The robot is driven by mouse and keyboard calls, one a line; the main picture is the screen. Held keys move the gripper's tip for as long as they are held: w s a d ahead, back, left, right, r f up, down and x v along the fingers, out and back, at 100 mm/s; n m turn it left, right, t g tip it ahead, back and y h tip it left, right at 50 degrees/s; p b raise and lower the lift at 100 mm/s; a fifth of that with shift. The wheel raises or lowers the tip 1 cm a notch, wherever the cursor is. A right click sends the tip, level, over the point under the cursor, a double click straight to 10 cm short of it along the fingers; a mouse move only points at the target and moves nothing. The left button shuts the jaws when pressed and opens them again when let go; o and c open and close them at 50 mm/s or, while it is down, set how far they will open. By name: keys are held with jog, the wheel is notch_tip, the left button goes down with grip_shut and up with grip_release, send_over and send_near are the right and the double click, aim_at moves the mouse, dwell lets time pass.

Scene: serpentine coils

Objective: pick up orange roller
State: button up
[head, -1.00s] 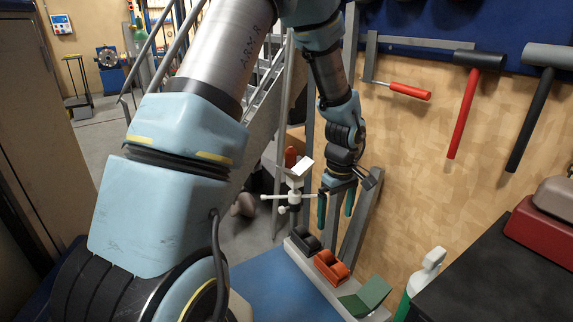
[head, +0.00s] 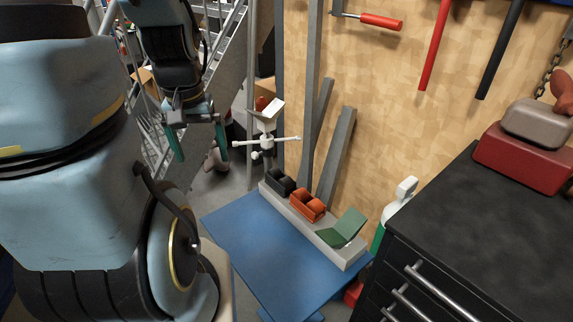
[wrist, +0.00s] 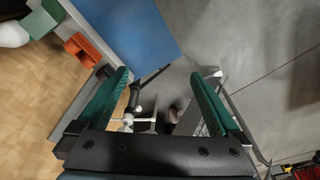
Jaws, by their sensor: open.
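The orange roller (head: 307,205) sits on a pale grey rail (head: 328,238) along the blue table (head: 265,250). It lies between a black roller block (head: 280,185) and a green V-shaped block (head: 343,229). The orange roller also shows at upper left in the wrist view (wrist: 82,50). My gripper (head: 197,143) is open and empty, its two green fingers pointing down, up and to the left of the roller and well apart from it. In the wrist view, my gripper (wrist: 161,76) has nothing between its fingertips; the roller is outside its left finger.
A white stand with cross handles (head: 266,143) stands just beyond the rail's far end. Grey bars (head: 335,155) lean on the wooden wall behind the rail. A black drawer cabinet (head: 480,235) is at right, a white-and-green bottle (head: 396,208) beside it. The blue tabletop is clear.

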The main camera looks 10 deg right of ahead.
jog(key=w+d+f+m+y+b, duration=0.1)
jog(key=w+d+f+m+b, duration=0.1)
jog(key=d+f+m, duration=0.35)
jog(key=w+d+f+m+y+b, duration=0.1)
jog(key=w+d+f+m, duration=0.15)
jog(key=d+m, duration=0.6)
jog(key=m+t+b, duration=0.2)
jog(key=m, duration=1.2)
send_near(301, 208)
jog(key=shift+w+d+r, duration=0.2)
jog(key=shift+d+r, duration=0.15)
jog(key=shift+d, duration=0.2)
jog(key=shift+w+d+r, duration=0.25)
jog(key=shift+d+r, duration=0.1)
jog(key=shift+d, duration=0.25)
jog(key=shift+d+f+m, duration=0.1)
jog(key=shift+f+m, duration=0.3)
jog(key=x, duration=1)
jog(key=shift+w+r+p, duration=0.1)
jog(key=shift+p, duration=0.2)
grip_shut()
